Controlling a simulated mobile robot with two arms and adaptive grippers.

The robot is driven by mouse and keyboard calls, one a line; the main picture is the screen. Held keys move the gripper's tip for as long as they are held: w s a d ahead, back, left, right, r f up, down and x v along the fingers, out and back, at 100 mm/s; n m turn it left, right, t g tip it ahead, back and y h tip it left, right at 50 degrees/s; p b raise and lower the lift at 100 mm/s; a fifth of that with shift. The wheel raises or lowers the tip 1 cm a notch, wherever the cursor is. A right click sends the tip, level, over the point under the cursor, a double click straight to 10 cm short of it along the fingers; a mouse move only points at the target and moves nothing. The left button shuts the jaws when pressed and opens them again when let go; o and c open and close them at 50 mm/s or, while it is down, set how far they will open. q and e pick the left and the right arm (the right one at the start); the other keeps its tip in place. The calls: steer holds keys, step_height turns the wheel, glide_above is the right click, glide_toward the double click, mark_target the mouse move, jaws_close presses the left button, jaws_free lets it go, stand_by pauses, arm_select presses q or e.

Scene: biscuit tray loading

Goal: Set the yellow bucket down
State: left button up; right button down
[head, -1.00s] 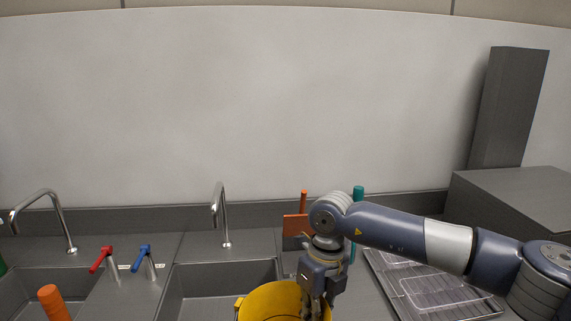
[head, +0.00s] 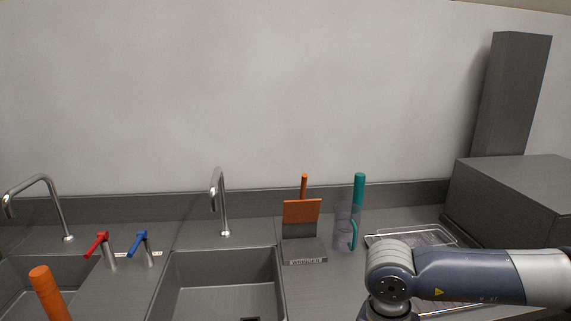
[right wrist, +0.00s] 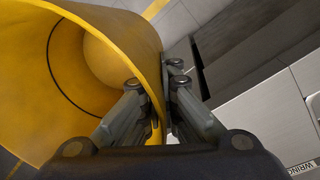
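The yellow bucket (right wrist: 135,30) fills the left of the right wrist view. I look down into its open top, and its inside looks empty apart from a dark ring line. My right gripper (right wrist: 155,80) is shut on the bucket's wall at the rim, one finger inside and one outside. The bucket and right gripper are out of the head view, where only my right arm shows at the bottom right. Whether the bucket's base touches anything is hidden. My left gripper is not in view.
Tiled floor with yellow lines (right wrist: 155,10) shows around the bucket. A counter front (right wrist: 285,95) stands to its right. The head view shows a sink basin (head: 215,285), taps, an orange scraper (head: 301,211) in a stand, a clear jug (head: 346,222) and a wire rack (head: 425,237).

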steer(key=s+n, duration=0.1)
steer(key=s+d+f+n, duration=0.1)
steer(key=n, duration=0.1)
steer(key=s+d+n+b, duration=0.1)
steer(key=n, duration=0.1)
steer(key=shift+s+f+t, duration=0.2)
steer(key=shift+f+t, duration=0.1)
steer(key=shift+s+d+f+n, duration=0.25)
steer(key=shift+s+n, duration=0.3)
steer(key=shift+n, duration=0.15)
steer(key=shift+w+r, duration=0.1)
